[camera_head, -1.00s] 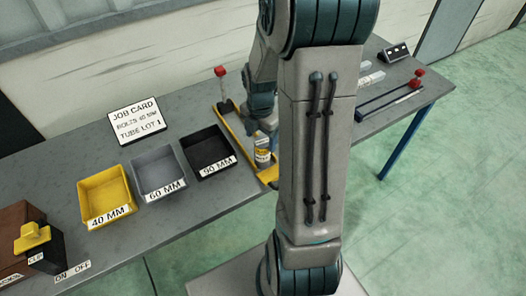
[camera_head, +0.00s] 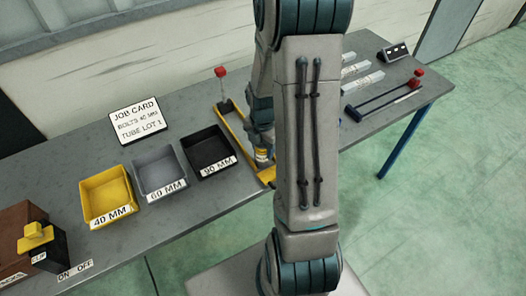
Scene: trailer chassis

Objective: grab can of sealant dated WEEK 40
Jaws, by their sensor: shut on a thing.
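A small can (camera_head: 262,155) with a yellow and white label stands near the front of the bench, by the yellow-edged tray behind my arm. My gripper (camera_head: 262,146) is above it, pointing down, and is shut on its upper part. My own arm hides much of the gripper and the surroundings of the can. The can's date is too small to read. No other can shows clearly.
Yellow (camera_head: 107,195), grey (camera_head: 160,172) and black (camera_head: 208,152) bins stand left of the can. A job card (camera_head: 138,120) stands behind them. A red-knobbed post (camera_head: 221,85) rises behind the can. Clear blocks (camera_head: 362,82) and a red-handled tool (camera_head: 385,100) lie to the right.

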